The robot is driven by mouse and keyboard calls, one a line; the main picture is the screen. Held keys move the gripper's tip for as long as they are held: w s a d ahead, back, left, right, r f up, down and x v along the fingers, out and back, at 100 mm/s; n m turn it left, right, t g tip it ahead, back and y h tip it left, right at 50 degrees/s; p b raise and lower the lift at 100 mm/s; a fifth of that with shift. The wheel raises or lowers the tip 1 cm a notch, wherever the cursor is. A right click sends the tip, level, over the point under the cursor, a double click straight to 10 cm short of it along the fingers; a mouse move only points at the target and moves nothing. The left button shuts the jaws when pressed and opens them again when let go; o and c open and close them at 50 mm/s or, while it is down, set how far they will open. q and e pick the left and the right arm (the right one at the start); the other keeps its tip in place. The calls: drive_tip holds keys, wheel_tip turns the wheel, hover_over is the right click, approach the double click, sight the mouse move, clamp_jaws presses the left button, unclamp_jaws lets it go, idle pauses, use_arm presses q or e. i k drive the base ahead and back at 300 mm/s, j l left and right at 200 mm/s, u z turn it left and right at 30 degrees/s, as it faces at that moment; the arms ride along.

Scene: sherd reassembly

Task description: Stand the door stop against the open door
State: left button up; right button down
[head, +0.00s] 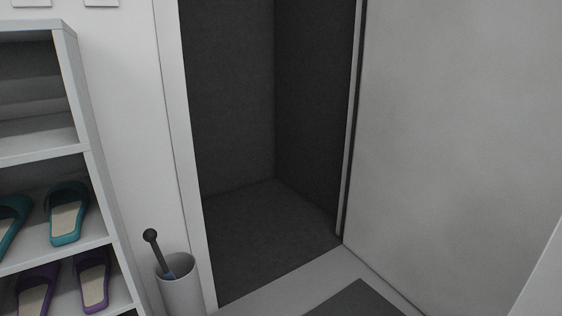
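An open doorway (262,120) stands in the middle of the head view, with a dark, empty space behind it. A broad pale panel (455,120) fills the right side; I cannot tell whether it is the door or a wall. A white surface (542,280) cuts across the lower right corner, and I cannot tell what it is. I see nothing that I can make out as the door stop. Neither of my grippers is in view.
A white shelf rack (88,170) with teal slippers (68,215) and purple slippers (93,280) stands at the left. A pale round bin (181,295) holding a dark knobbed stick (155,247) stands beside the door frame (187,150). A dark mat (355,302) lies before the threshold.

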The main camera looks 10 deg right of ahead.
sight(455, 202)
drive_tip(key=l+u, duration=0.1)
drive_tip(key=l, duration=0.5)
drive_tip(key=l+u, duration=0.1)
drive_tip(key=l, duration=0.45)
drive_tip(key=k+l+u, duration=0.15)
drive_tip(key=l, duration=0.45)
drive_tip(key=l+u, duration=0.1)
drive_tip(key=l, duration=0.5)
drive_tip(key=k+l+u, duration=0.1)
drive_tip(key=l, duration=0.45)
drive_tip(key=k+l+u, duration=0.1)
drive_tip(key=l, duration=0.45)
drive_tip(key=k+l+u, duration=0.15)
drive_tip(key=l, duration=0.4)
drive_tip(key=k+l+u, duration=0.1)
drive_tip(key=l, duration=0.45)
drive_tip(key=l+u, duration=0.35)
drive_tip(key=l, duration=1.95)
drive_tip(key=u, duration=1.35)
drive_tip(key=j+z, duration=0.1)
drive_tip(key=z, duration=0.5)
drive_tip(key=i+j+z, duration=0.1)
drive_tip(key=j+z, duration=1.05)
drive_tip(key=k+j, duration=0.05)
drive_tip(key=j, duration=0.05)
